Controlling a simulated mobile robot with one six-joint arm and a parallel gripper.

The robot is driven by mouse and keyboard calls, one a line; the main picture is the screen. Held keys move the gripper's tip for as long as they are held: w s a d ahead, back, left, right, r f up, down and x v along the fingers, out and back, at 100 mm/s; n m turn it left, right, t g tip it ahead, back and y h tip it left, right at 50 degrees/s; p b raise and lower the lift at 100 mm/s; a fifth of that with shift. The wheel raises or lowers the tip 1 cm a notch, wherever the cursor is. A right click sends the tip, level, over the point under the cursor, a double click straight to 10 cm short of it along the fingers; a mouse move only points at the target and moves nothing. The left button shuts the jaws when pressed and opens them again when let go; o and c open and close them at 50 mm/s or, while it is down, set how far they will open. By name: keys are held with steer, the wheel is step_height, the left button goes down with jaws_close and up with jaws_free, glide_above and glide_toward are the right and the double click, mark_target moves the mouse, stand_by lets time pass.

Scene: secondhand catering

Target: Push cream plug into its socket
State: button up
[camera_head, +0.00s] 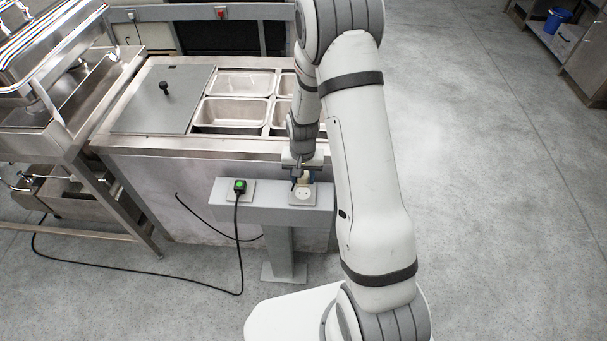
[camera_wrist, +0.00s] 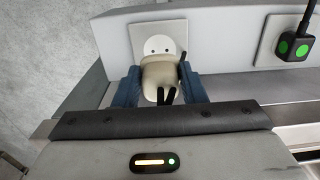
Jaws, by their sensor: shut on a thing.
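The cream plug (camera_wrist: 160,72) is held between the two blue fingers of my gripper (camera_wrist: 158,84), with its dark cord towards the wrist camera. The white round socket (camera_wrist: 159,40), set on a pale square plate, lies just beyond the plug. Its two dark holes show uncovered, so the plug is apart from them; it hides the lower part of the socket face. In the head view my gripper (camera_head: 303,175) is just behind and above the socket (camera_head: 302,194) on the grey pedestal. There the plug is small and partly hidden.
A black plug with a green face (camera_head: 240,187) stands in the left plate on the same pedestal (camera_head: 270,215), its cable running down to the floor. A steel counter with food pans (camera_head: 238,84) stands close behind. Open floor (camera_head: 480,180) lies to the right.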

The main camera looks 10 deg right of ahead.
mark_target(303, 195)
steer(key=shift+f+b, duration=1.2)
steer(key=shift+f, duration=1.3)
steer(key=shift+s+b, duration=0.15)
steer(key=shift+b, duration=0.45)
steer(key=shift+f+b, duration=0.6)
stand_by(0.5)
steer(key=o, duration=1.1)
steer(key=shift+r, duration=0.15)
steer(key=shift+r+b, duration=0.35)
steer(key=shift+r, duration=3.45)
